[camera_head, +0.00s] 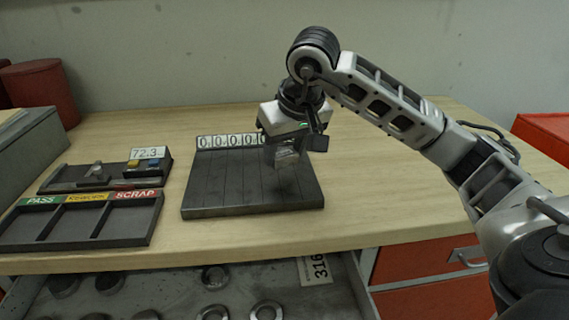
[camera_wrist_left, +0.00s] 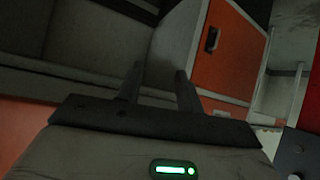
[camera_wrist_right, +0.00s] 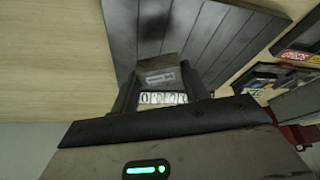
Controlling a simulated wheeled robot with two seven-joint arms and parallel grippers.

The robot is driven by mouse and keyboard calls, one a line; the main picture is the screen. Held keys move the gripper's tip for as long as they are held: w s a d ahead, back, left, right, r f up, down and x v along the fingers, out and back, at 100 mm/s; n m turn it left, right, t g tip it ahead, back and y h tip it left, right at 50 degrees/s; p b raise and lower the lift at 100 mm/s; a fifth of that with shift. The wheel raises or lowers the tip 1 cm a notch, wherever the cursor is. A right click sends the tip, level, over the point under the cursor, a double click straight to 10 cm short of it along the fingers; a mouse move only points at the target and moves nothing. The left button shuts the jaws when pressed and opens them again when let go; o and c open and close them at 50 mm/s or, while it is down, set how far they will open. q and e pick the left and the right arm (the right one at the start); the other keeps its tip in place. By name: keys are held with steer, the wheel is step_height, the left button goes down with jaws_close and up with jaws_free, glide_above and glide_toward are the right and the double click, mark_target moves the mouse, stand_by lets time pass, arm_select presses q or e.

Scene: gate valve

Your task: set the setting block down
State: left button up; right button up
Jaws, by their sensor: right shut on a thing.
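The setting block (camera_head: 287,158) is a small grey metal block held in my right gripper (camera_head: 288,147). It is over the back right part of the dark grooved board (camera_head: 225,185); I cannot tell whether it touches the board. In the right wrist view the block (camera_wrist_right: 160,72) sits between the two fingers, with the board (camera_wrist_right: 215,40) beyond it and white number tiles showing below it. My left gripper (camera_wrist_left: 158,85) shows only in its own wrist view. Its fingers are apart with nothing between them, facing an orange cabinet and grey surfaces.
A gauge (camera_head: 105,172) with a 72.3 display stands left of the board, behind a tray (camera_head: 82,238) marked PASS, REWORK and SCRAP. An open drawer (camera_head: 180,290) below the table edge holds several dark rings and discs. The tabletop (camera_head: 390,195) right of the board is clear.

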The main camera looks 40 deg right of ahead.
mark_target(288, 157)
steer(key=shift+w+d+f, duration=0.1)
steer(key=shift+w+f, duration=0.1)
steer(key=shift+f, duration=1.55)
steer(key=shift+f, duration=0.1)
steer(key=shift+f+b, duration=0.15)
steer(key=shift+b, duration=0.2)
steer(key=o, duration=1.2)
steer(key=shift+c, duration=0.2)
